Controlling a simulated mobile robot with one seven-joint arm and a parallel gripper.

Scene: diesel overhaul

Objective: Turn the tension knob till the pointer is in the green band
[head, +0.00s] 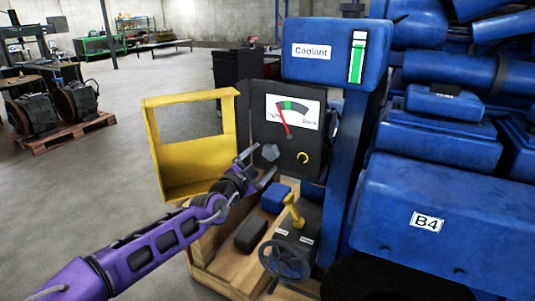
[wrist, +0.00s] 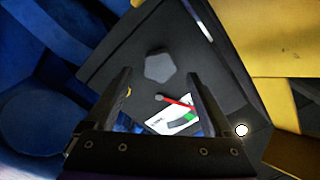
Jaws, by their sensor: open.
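The tension gauge (head: 310,112) is a white dial on a dark box, with a green band (head: 288,105) at the top of its scale. Its red pointer (head: 283,119) leans left, its tip left of the green band. The grey five-sided knob (head: 270,152) is on the box's face below the dial. My gripper (head: 260,164) is open and in front of the knob. In the wrist view the knob (wrist: 160,67) appears between and beyond the fingertips of my gripper (wrist: 160,80); I see no contact. The dial (wrist: 172,122) shows partly there, between the fingers.
A yellow frame (head: 190,168) stands open left of the gauge box. A blue coolant tank (head: 330,75) is above. Below are a yellow lever (head: 293,210) and a dark handwheel (head: 285,260). Blue engine parts (head: 440,215) fill the right. Open floor lies left.

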